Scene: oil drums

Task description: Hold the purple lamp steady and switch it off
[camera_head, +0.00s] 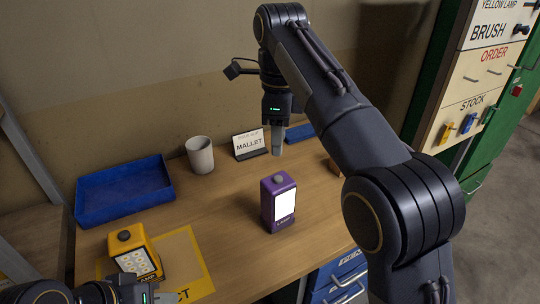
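The purple lamp (267,205) stands upright on the wooden table, with a bright white front panel and a grey round button on its top. The word LAMP is on its lower front. My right gripper (277,143) points down over the table behind the lamp, apart from it. Its fingers overlap in this view, so their opening is hidden. My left gripper (147,294) is at the bottom left edge, beside the yellow lamp and apart from the purple one. It is partly cut off and its fingers are not clear.
A yellow lamp (146,246) stands on a yellow-marked mat (190,250) at front left. A blue tray (124,217), a grey cup (200,155) and a MALLET sign (249,144) stand at the back. Table around the purple lamp is clear. Labelled drawers (480,75) stand at right.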

